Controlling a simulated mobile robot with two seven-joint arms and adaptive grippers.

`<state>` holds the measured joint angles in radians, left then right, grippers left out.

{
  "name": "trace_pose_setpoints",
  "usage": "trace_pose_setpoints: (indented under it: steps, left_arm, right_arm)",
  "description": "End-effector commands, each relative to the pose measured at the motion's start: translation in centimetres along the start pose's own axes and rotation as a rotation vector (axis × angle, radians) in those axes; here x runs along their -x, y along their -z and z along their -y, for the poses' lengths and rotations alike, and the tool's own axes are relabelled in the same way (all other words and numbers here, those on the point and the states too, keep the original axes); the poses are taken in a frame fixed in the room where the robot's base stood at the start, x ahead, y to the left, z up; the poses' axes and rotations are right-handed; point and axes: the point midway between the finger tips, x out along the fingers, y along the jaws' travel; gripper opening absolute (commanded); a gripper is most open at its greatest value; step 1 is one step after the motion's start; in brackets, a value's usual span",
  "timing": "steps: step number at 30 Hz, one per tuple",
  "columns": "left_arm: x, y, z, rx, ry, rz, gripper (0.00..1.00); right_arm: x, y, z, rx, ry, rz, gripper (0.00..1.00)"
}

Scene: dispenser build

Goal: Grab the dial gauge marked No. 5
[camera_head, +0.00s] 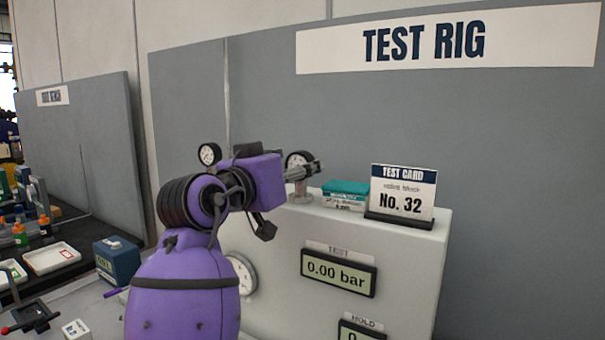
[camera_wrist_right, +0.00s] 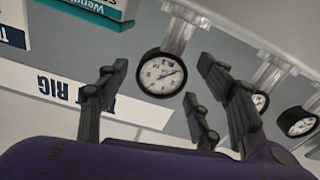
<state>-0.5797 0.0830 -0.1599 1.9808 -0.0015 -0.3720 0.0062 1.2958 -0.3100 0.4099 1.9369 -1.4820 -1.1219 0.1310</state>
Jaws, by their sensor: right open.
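Round dial gauges with white faces and black rims stand on clear stems on top of the test rig. In the head view one gauge (camera_head: 299,159) is at my right gripper (camera_head: 314,169), partly covered by it. In the right wrist view a gauge (camera_wrist_right: 161,74) appears between the spread fingers of my right gripper (camera_wrist_right: 158,84), which is open; I cannot tell if they touch it. Another gauge (camera_head: 209,154) stands to the left, behind my arm. Two more gauges (camera_wrist_right: 297,122) show at the right of the wrist view. No gauge number is readable. My left gripper is out of view.
A teal-topped box (camera_head: 345,190) and a test card (camera_head: 401,194) reading No. 32 stand right of the gripper on the rig (camera_head: 420,255). A grey panel (camera_head: 520,180) rises behind. A bench with trays (camera_head: 50,258) is at the left.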

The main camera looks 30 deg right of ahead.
Motion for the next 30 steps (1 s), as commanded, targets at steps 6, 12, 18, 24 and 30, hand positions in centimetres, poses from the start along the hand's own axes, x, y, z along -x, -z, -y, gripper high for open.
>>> trace_pose_setpoints:
  steps: [6, 12, 18, 24, 30]
  left_arm:
    - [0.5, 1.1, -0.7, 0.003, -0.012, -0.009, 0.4]
    - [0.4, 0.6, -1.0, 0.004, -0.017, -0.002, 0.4]
    - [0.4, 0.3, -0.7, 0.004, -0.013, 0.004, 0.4]
    - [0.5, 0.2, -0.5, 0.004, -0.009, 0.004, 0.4]
    - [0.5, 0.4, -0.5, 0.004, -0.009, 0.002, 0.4]
  right_arm:
    - [-3.1, 0.3, -0.4, -0.002, -0.001, -0.003, 0.6]
    - [-3.4, -0.1, -0.2, 0.0, 0.001, -0.001, 0.6]
    - [-3.4, -0.1, -0.2, 0.0, 0.0, -0.001, 0.39]
    - [-3.4, 0.0, -0.2, 0.0, 0.0, -0.001, 0.13]
    - [-3.3, 0.1, -0.2, -0.001, 0.0, -0.003, 0.07]
